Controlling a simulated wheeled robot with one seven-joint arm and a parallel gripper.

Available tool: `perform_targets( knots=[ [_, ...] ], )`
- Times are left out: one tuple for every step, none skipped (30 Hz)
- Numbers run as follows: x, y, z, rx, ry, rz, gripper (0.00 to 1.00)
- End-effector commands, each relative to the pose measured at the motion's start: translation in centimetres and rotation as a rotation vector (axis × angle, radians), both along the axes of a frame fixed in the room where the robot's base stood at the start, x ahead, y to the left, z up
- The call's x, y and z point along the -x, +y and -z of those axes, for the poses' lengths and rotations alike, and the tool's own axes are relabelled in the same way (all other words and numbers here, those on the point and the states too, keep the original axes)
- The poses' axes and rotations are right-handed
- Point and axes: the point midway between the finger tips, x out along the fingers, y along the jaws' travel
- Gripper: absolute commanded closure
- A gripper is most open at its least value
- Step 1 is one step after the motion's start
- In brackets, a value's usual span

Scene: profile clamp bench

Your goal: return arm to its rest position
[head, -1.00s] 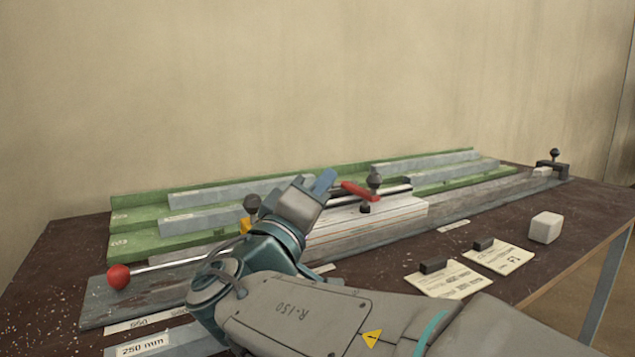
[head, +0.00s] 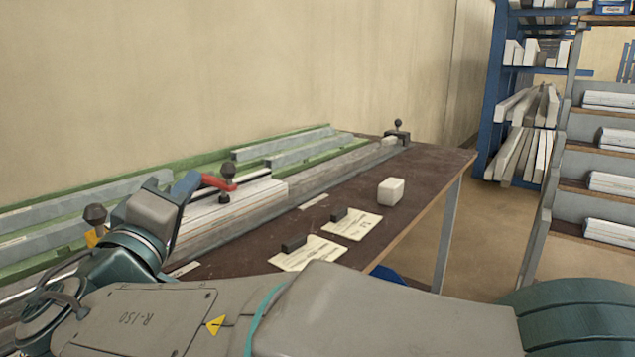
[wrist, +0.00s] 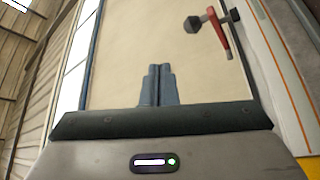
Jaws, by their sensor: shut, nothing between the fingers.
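My gripper (head: 186,186) is at the end of my bent arm, above the clamp bench (head: 432,172) at the left in the head view. Its blue fingers point up and to the right, beside the red clamp lever (head: 219,182) in the picture; whether they touch it I cannot tell. In the wrist view the two fingers (wrist: 159,85) are together with nothing between them. The red lever with its dark knob (wrist: 218,32) shows at the upper right there, apart from the fingers.
White profiles (head: 236,208) lie in the clamp. A pale block (head: 391,191) and two paper cards (head: 309,253) lie on the bench's right part. A blue rack (head: 489,100) and a shelf trolley (head: 544,220) stand at the right, with open floor between them and the bench.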

Motion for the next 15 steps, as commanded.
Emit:
perform_targets(
  knots=[
    [-1.2, -2.0, -1.3, 0.009, 0.046, 0.048, 1.00],
    [-1.9, -3.3, -1.4, 0.016, 0.082, 0.076, 1.00],
    [-2.8, -5.0, -1.4, 0.025, 0.135, 0.116, 1.00],
    [-3.4, -6.5, -1.5, 0.030, 0.177, 0.147, 1.00],
    [-4.0, -7.9, -1.4, 0.034, 0.221, 0.178, 1.00],
    [-4.6, -9.9, -1.3, 0.037, 0.279, 0.217, 1.00],
    [-5.0, -11.3, -1.1, 0.036, 0.324, 0.246, 1.00],
    [-5.3, -12.8, -1.0, 0.036, 0.369, 0.274, 1.00],
    [-5.5, -14.7, -0.9, 0.031, 0.429, 0.310, 1.00],
    [-5.7, -16.1, -0.7, 0.025, 0.473, 0.335, 1.00],
    [-5.7, -17.5, -0.6, 0.017, 0.517, 0.360, 1.00],
    [-5.6, -19.3, -0.4, 0.006, 0.576, 0.391, 1.00],
    [-5.5, -20.6, -0.3, -0.007, 0.620, 0.413, 1.00],
    [-5.3, -21.8, -0.1, -0.020, 0.664, 0.433, 1.00],
    [-4.9, -23.5, 0.0, -0.041, 0.720, 0.460, 1.00]
  ],
)
